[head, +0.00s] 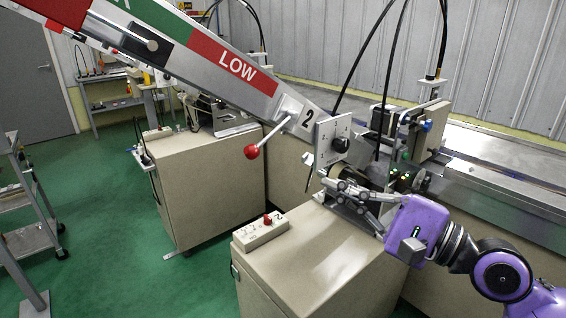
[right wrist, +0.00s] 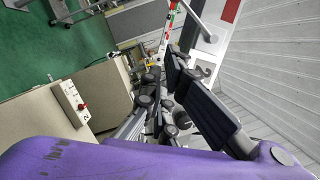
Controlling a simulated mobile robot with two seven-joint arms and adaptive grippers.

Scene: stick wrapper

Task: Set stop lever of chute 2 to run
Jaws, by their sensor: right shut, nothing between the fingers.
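The chute marked 2 (head: 309,116) slopes down from the upper left, with a green band and a red LOW band. Its stop lever (head: 270,136) is a metal rod ending in a red ball (head: 251,151). The rod points down and to the left from its pivot on the chute's lower end. My right gripper (head: 324,187) is shut and empty, to the right of and below the red ball, apart from it. It is beside the mechanism under the chute's end. Its dark finger pads (right wrist: 190,92) show in the right wrist view. My left gripper is not in view.
A beige cabinet (head: 300,268) carries a switch box (head: 260,231) with a red button, below the lever. Another cabinet (head: 205,190) stands behind on the left. A metal conveyor (head: 500,155) runs at the right. The green floor at left is partly clear, beside a grey cart (head: 30,200).

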